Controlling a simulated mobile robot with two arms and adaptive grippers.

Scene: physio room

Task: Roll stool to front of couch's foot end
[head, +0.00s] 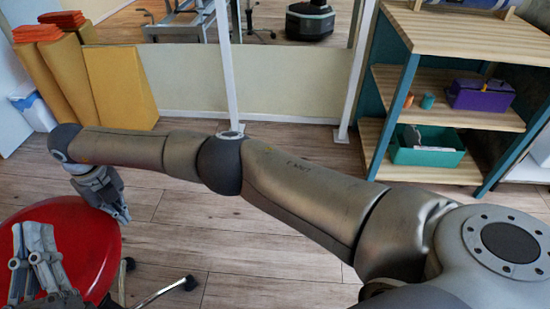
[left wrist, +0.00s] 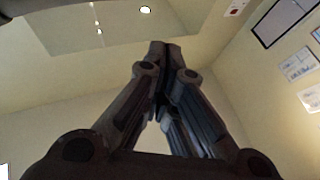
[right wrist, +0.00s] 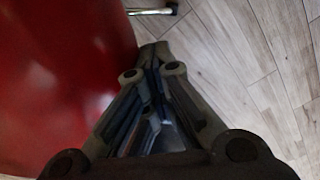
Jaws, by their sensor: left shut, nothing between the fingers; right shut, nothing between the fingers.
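The stool's round red seat (head: 88,240) is at the lower left of the head view, cut off by the edge. Its metal legs with black casters (head: 188,283) show on the floor. My right gripper (head: 122,214) is shut and empty, pointing down at the seat's far right rim; I cannot tell whether it touches. In the right wrist view the red seat (right wrist: 60,70) fills the left side beside the shut fingers (right wrist: 155,50). My left gripper (head: 33,228) is shut, pointing up in front of the seat. The left wrist view shows its closed fingertips (left wrist: 165,48) against the ceiling.
A wooden shelf (head: 465,110) with a green bin (head: 425,150) and purple box (head: 480,95) stands at the right. Yellow foam blocks (head: 120,85) lean at the back left. A mirror (head: 290,60) lines the back. Wooden floor (head: 250,250) is free right of the stool.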

